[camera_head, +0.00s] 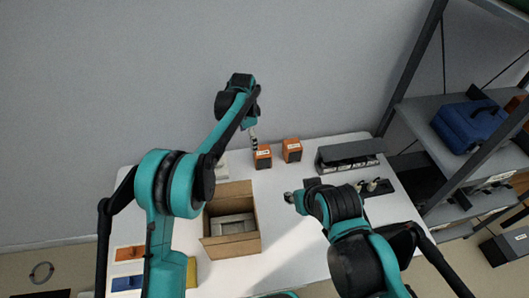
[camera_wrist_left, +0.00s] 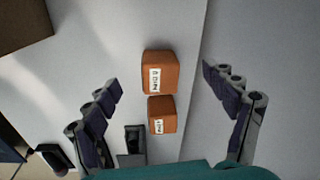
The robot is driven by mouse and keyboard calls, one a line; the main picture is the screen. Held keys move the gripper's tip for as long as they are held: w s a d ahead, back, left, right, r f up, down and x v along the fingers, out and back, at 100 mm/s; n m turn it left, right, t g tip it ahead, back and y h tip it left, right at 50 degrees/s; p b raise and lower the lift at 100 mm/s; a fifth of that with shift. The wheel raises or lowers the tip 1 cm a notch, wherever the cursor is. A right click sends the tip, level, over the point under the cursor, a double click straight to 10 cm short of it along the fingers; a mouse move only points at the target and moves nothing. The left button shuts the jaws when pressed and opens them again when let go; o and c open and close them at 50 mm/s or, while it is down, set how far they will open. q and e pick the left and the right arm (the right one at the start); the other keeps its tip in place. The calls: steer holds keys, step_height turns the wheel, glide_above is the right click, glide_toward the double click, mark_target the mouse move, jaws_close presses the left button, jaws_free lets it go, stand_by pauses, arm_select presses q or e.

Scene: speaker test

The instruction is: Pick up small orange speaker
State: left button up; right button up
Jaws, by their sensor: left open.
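Two small orange box-shaped speakers with white labels stand side by side at the back of the white table (camera_head: 285,235). The left one (camera_head: 263,161) also shows as the upper one in the left wrist view (camera_wrist_left: 165,62). The right one (camera_head: 292,154) is the lower one there (camera_wrist_left: 167,110). My left gripper (camera_head: 253,134) hangs just above and behind the left speaker. In the left wrist view its fingers (camera_wrist_left: 161,76) are spread wide, with both speakers between them and no contact visible. My right gripper (camera_head: 290,197) is over the table's middle; its jaws are unclear.
An open cardboard box (camera_head: 252,243) stands left of centre. A black and grey device (camera_head: 350,155) sits at the back right. Blue (camera_head: 127,283) and orange (camera_head: 129,253) items lie at the front left. A shelf with a blue case (camera_head: 470,126) stands right. The wall is close behind.

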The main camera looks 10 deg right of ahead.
mark_target(263, 150)
arm_select(q)
steer(key=d+f+m, duration=0.1)
steer(key=d+f, duration=0.3)
steer(key=w+d+f+m+g+p, duration=0.1)
steer(key=d+f, duration=0.1)
steer(key=shift+w+f+m, duration=0.1)
steer(key=shift+f+m, duration=0.2)
step_height(263, 150, down, 3)
steer(key=shift+r+b, duration=0.1)
steer(key=shift+b, duration=0.4)
steer(key=f, duration=0.1)
steer(key=f+b, duration=0.1)
steer(key=f, duration=0.1)
steer(key=f+b, duration=0.1)
steer(key=f, duration=0.1)
steer(key=shift+a+f, duration=0.15)
steer(key=shift+a, duration=0.1)
steer(key=shift+c, duration=0.8)
steer(key=c, duration=1.6)
steer(key=shift+r, duration=0.2)
